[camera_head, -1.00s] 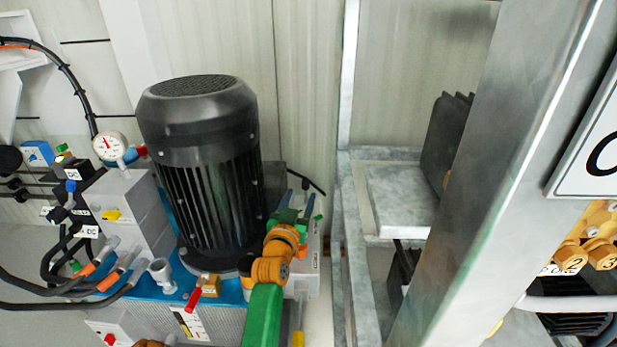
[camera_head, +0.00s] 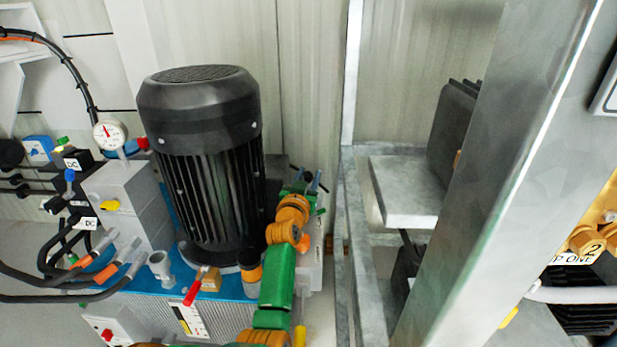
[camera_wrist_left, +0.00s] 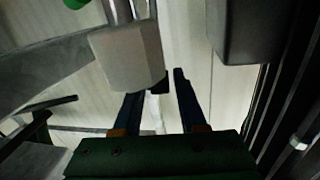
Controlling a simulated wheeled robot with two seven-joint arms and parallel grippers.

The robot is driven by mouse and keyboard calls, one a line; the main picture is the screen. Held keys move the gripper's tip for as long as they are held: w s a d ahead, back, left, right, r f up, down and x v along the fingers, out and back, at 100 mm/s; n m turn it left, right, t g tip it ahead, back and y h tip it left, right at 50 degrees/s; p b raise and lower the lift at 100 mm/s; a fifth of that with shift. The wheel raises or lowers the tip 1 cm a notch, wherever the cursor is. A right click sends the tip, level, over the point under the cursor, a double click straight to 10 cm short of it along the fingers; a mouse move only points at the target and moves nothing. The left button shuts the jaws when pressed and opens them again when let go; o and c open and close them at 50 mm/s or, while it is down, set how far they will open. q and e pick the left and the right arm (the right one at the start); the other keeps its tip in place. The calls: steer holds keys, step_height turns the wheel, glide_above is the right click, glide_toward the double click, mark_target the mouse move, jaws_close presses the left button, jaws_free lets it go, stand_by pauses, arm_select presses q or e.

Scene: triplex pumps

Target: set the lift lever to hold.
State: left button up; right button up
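A red-handled lever (camera_head: 194,289) sits at the front of the blue-topped power unit, above a white label plate (camera_head: 188,319). I cannot read the label, nor tell for sure that this is the lift lever. My left gripper (camera_head: 306,180) is behind and to the right of this lever, beside the black motor (camera_head: 203,160), near the wall. In the left wrist view, its two dark blue fingers (camera_wrist_left: 158,98) stand apart with nothing seen between their tips. A pale grey block on a metal rod (camera_wrist_left: 128,55) hangs close in front of the left finger. My right gripper is out of view.
A pressure gauge (camera_head: 109,134), a grey valve block (camera_head: 125,200) and black hoses (camera_head: 50,297) stand left of the motor. A metal frame post (camera_head: 490,170) and a grey shelf (camera_head: 405,190) stand to the right. A dark box (camera_wrist_left: 248,28) is close in the wrist view.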

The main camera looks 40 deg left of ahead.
arm_select(q)
jaws_close()
stand_by(1.2)
